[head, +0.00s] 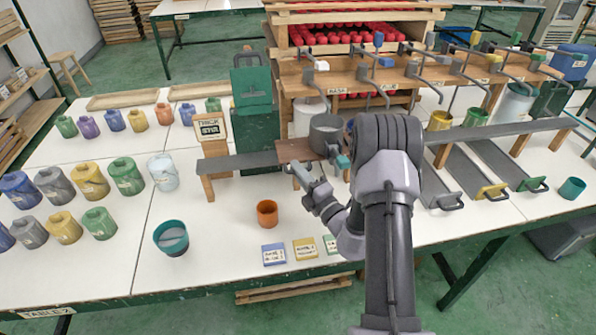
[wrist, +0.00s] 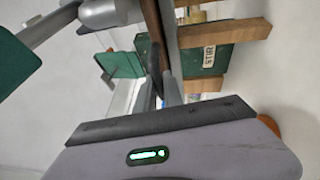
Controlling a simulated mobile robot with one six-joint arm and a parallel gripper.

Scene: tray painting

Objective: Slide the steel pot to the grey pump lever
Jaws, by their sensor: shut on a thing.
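The steel pot (head: 325,135) stands upright on a brown board (head: 292,151) set in the grey rail. A teal grip (head: 342,161) at its front looks like the end of its handle. In the wrist view part of the pot (wrist: 108,12) shows at the top, with a bar running to a green grip (wrist: 15,68). My gripper (head: 299,171) is at the front edge of the brown board, just left of the teal grip. It appears shut on that edge; the contact is partly hidden.
Other levers with coloured knobs (head: 378,39) line the wooden rack. The grey rail (head: 235,162) extends left, and another stretch (head: 510,130) lies right. An orange cup (head: 267,213), a teal bowl (head: 171,237) and labelled cards (head: 305,249) lie in front.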

